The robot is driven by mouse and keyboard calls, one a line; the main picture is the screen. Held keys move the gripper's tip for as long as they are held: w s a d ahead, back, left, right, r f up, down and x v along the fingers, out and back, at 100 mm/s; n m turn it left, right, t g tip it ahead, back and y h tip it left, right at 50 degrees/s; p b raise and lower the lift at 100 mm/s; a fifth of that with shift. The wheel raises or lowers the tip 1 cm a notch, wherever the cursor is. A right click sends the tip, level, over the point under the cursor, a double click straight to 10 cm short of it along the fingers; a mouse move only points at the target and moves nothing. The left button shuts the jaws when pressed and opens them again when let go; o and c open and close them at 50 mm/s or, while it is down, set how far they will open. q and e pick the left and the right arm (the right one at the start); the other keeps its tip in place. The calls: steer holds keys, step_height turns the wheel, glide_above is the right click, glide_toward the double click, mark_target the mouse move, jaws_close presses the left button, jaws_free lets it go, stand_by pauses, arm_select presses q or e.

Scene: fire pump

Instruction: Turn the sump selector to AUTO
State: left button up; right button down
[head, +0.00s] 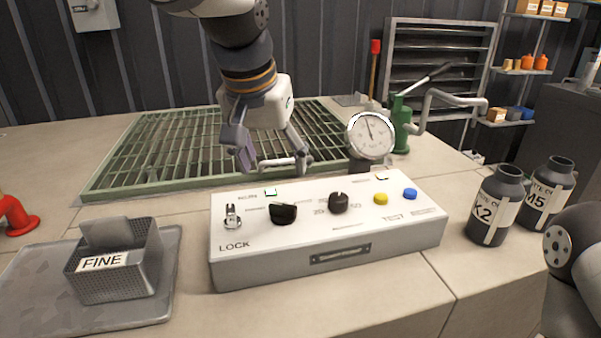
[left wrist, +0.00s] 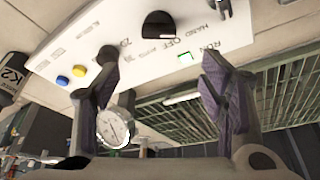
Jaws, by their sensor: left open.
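A pale control box (head: 330,245) stands on the bench. A wide black selector knob (head: 283,213) sits on its top face, left of the middle. The left wrist view shows this knob (left wrist: 160,25) near lettering that reads HAND and OFF; I cannot read AUTO or the exact pointer position. My left gripper (head: 273,165) is open and empty above the back edge of the box, behind the knob and apart from it. In the left wrist view its fingers (left wrist: 157,88) are spread wide, with the knob beyond them. My right gripper is out of view.
The box also carries a metal toggle (head: 232,216) by LOCK, a round black dial (head: 338,202), yellow (head: 381,199) and blue (head: 410,194) buttons. A gauge (head: 371,137) stands behind. A FINE basket (head: 115,262) is left, dark bottles (head: 496,205) right. Green grating (head: 150,150) lies behind.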

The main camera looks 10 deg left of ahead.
mark_target(282, 205)
arm_select(q)
steer(key=x, duration=0.3)
steer(key=s+x, duration=0.1)
steer(key=x, duration=0.5)
steer(key=shift+s+f+b, duration=0.1)
steer(key=shift+f+b, duration=0.25)
steer(key=shift+f, duration=0.25)
steer(key=shift+w+f, duration=0.3)
steer(key=shift+f, duration=0.2)
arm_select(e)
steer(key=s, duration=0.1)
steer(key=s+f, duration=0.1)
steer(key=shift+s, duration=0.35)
arm_select(q)
steer(key=c, duration=1.2)
